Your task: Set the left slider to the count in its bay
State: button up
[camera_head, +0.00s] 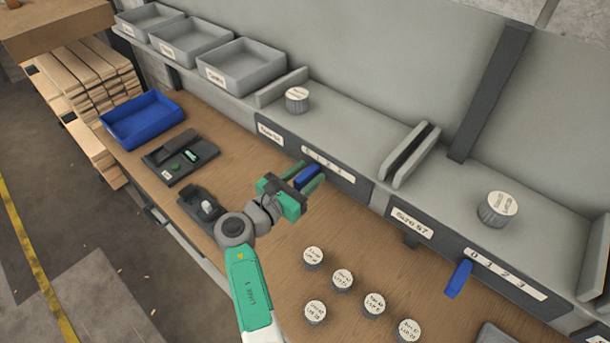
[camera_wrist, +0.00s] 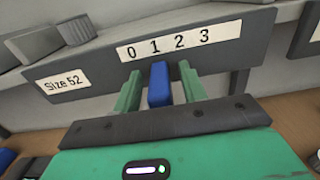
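The left slider's blue knob (camera_head: 307,175) sticks out from the left bay's front panel (camera_head: 354,187). In the wrist view the knob (camera_wrist: 160,85) stands roughly below the 1 of the 0 1 2 3 scale (camera_wrist: 180,40). My gripper (camera_wrist: 160,88) has one green finger on each side of the knob, with a small gap on both sides, so it is open around it. One grey can with a white top (camera_head: 297,99) stands in the left bay; it also shows in the wrist view (camera_wrist: 76,30). The bay's label reads Size 52 in the wrist view.
The right bay holds one can (camera_head: 498,209) and has its own blue slider (camera_head: 458,278) near its 0. Several loose cans (camera_head: 342,279) stand on the wooden bench. A blue bin (camera_head: 143,120) and grey trays (camera_head: 190,41) are at the upper left.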

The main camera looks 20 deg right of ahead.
aim_at(296, 185)
jog(key=p+v, duration=0.1)
jog(key=v, duration=0.7)
jog(key=shift+d, duration=0.1)
